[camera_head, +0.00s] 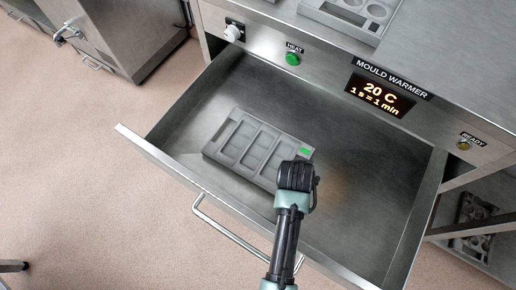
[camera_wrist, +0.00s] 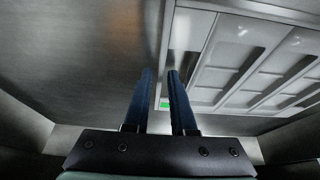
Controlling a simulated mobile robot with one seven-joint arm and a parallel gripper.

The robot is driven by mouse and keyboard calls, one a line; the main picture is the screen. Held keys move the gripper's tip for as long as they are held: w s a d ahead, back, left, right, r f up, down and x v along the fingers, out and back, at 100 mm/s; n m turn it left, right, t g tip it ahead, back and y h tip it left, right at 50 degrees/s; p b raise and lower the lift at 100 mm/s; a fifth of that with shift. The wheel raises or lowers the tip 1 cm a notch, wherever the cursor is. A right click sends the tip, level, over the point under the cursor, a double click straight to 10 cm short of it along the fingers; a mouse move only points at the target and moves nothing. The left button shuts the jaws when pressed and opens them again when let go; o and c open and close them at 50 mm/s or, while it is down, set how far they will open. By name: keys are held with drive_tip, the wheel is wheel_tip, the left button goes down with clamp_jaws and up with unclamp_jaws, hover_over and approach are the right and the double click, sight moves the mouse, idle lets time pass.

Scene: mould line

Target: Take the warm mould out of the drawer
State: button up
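The grey mould (camera_head: 247,146) lies flat in the pulled-out drawer (camera_head: 375,190), with several shallow rectangular cavities and a green patch at its right end. My gripper (camera_head: 296,180) is over the mould's right end, close to the green patch; its fingertips are hidden in the head view. In the wrist view my gripper's two dark blue fingers (camera_wrist: 160,72) stand apart with a narrow gap. The mould (camera_wrist: 235,70) fills the right side there, and its edge and green patch show at the gap. I cannot tell whether the fingers touch it.
The warmer's front panel carries a display (camera_head: 379,96) reading 20 C, a green HEAT button (camera_head: 292,59), a white knob (camera_head: 233,33) and a READY lamp (camera_head: 463,146). Another mould (camera_head: 350,15) lies on top. The drawer handle (camera_head: 235,235) is at the front. The drawer floor right of the mould is clear.

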clamp_jaws()
idle(1.1)
